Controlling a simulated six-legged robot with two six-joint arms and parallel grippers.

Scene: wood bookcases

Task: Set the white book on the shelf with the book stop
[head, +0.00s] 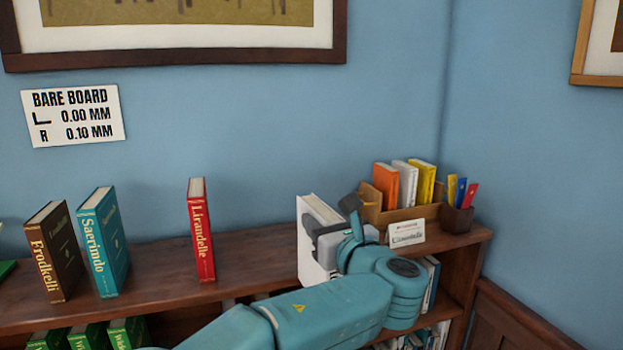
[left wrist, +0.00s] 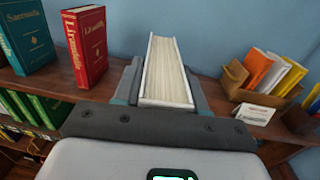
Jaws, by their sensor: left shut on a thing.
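The white book (head: 308,262) stands upright, spine side hidden, at the bookcase's top board (head: 245,245). My left gripper (head: 328,229) is shut on it from the right in the head view. In the left wrist view the white book (left wrist: 168,72) lies between the two fingers of my left gripper (left wrist: 166,92), its page edges showing. I cannot tell whether its bottom touches the board. No book stop can be made out for certain. My right gripper is not in view.
A red book (head: 201,230) stands left of the white book with bare board between. Teal (head: 103,242) and brown (head: 55,252) books stand farther left. A wooden box (head: 398,212) of books, a small card (head: 407,233) and a pen cup (head: 457,218) are right. Lower shelves hold books.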

